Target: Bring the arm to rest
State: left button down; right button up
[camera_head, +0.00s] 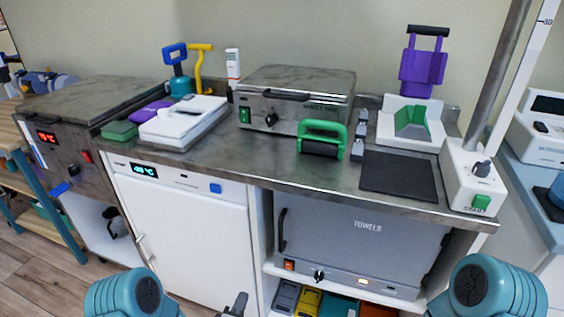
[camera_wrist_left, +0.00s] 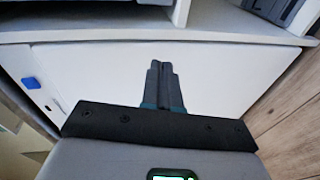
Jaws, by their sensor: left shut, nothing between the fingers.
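My left gripper (camera_head: 236,304) shows at the bottom edge of the head view, only its dark tip in the picture, in front of the white cabinet door (camera_head: 190,225). In the left wrist view the left gripper (camera_wrist_left: 163,68) has its two dark fingers pressed together with nothing between them. The white door (camera_wrist_left: 100,70) fills the background behind the fingers there. My left arm's teal joint (camera_head: 130,295) is at the lower left and my right arm's teal joint (camera_head: 495,288) at the lower right. My right gripper is out of the picture.
A steel worktop (camera_head: 265,165) runs across, holding a metal-lidded unit (camera_head: 295,95), a green-handled roller (camera_head: 321,138) and a black mat (camera_head: 398,176). Below are a grey towel cabinet (camera_head: 365,240) and a shelf of coloured boxes. Wooden floor (camera_head: 40,270) is open at left.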

pick_arm(q)
jog(key=s+f+m+g, duration=0.4)
jog(key=s+m+g, duration=0.3)
jog(key=s, duration=0.6)
jog(key=s+f+m+g, duration=0.3)
jog(key=s+m+g, duration=0.2)
jog(key=s+g, duration=0.5)
notch_tip(320, 180, up, 20)
jog(key=s+t+p, duration=0.2)
jog(key=p, duration=1.8)
jog(key=shift+a+h, duration=0.4)
pick_arm(e)
notch_tip(320, 180, up, 20)
pick_arm(q)
jog(key=shift+d, duration=0.1)
pick_arm(e)
jog(key=shift+s+d+r, duration=0.1)
